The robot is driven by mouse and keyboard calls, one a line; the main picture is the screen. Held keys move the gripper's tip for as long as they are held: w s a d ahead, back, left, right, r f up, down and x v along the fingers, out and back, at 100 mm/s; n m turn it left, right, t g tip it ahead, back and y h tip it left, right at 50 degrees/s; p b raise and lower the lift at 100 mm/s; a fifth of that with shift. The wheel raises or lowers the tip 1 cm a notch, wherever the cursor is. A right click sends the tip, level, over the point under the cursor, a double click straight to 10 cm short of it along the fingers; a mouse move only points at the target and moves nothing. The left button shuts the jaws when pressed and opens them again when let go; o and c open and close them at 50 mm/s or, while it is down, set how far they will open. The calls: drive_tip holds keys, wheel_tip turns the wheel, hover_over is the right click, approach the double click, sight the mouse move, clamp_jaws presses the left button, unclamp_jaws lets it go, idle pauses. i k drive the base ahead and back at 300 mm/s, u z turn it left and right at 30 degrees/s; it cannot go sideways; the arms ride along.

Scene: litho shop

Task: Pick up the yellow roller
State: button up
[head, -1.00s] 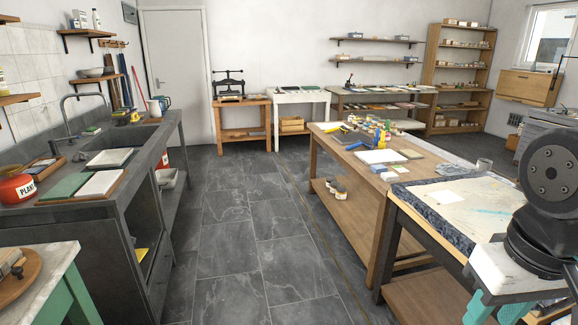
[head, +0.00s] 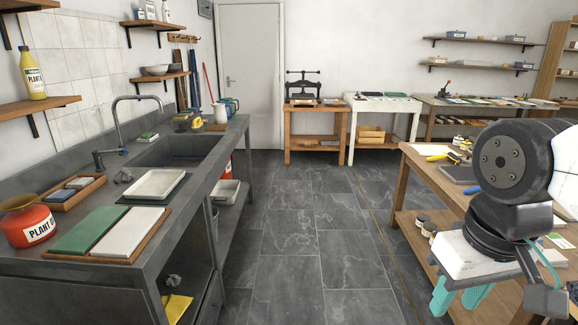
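A yellow-handled tool (head: 438,157) lies near the left edge of the wooden worktable on the right; it may be the yellow roller, but it is too small to tell. Another yellow object (head: 182,125) is on the sink counter's far part; its form is unclear. My gripper (head: 458,298), with teal fingers, is at the lower right, in front of the worktable and far from both. Its fingers are apart, with nothing seen between them.
The wooden worktable (head: 418,166) is on the right, partly hidden by my arm. The grey sink counter (head: 190,190) runs along the left, with trays and a red pot (head: 28,224). Open tiled floor (head: 300,220) lies between. A press (head: 303,88) stands at the back.

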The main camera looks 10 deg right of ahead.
sight(441, 157)
drive_tip(key=u, duration=0.1)
drive_tip(key=i, duration=1.95)
drive_tip(key=z, duration=0.35)
drive_tip(key=i, duration=1.9)
drive_tip(key=z, duration=0.95)
drive_tip(key=i, duration=1.45)
drive_tip(key=z, duration=0.45)
